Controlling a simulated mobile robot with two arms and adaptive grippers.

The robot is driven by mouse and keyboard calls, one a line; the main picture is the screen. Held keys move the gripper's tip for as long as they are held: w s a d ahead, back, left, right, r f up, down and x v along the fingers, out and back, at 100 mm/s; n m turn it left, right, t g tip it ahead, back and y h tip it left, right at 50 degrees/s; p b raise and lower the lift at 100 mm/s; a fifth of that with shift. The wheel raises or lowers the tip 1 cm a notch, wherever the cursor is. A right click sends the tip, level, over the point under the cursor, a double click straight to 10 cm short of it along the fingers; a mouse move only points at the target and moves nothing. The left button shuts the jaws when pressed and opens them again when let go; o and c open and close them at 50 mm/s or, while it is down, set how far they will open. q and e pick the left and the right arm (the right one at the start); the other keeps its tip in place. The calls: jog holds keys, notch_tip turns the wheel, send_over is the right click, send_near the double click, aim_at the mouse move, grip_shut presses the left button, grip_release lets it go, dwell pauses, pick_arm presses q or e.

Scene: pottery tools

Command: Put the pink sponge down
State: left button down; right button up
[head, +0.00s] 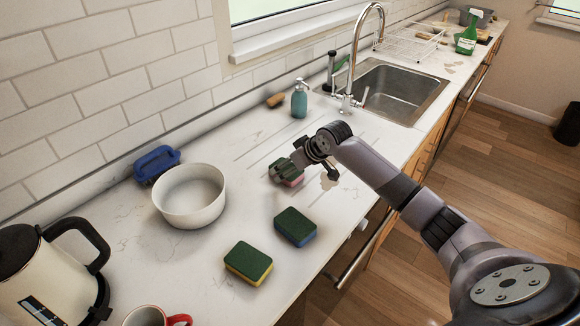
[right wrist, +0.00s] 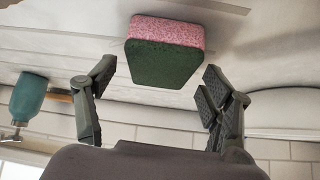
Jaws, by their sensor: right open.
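The pink sponge (head: 291,182), with a dark green scouring side, is at the counter in the middle of the head view, partly hidden by my right gripper (head: 287,163). In the right wrist view the sponge (right wrist: 165,50) is just beyond and between the spread fingers of my right gripper (right wrist: 158,95). The fingers are open, with clear gaps on both sides of it. The sponge appears to lie on the counter, green side towards the gripper. My left gripper is not in view.
Two more green-topped sponges, one blue (head: 295,227) and one yellow (head: 248,263), lie nearer the front edge. A white bowl (head: 190,196), a blue brush (head: 157,163), a kettle (head: 50,270) and a red-handled mug (head: 150,316) stand left. A teal soap bottle (head: 299,100) and sink (head: 395,92) are behind.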

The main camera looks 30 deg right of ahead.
jog(key=b+v, duration=0.1)
jog(key=v, duration=1.1)
jog(key=shift+r+b, duration=0.15)
jog(key=shift+b, duration=0.15)
jog(key=shift+r, duration=0.1)
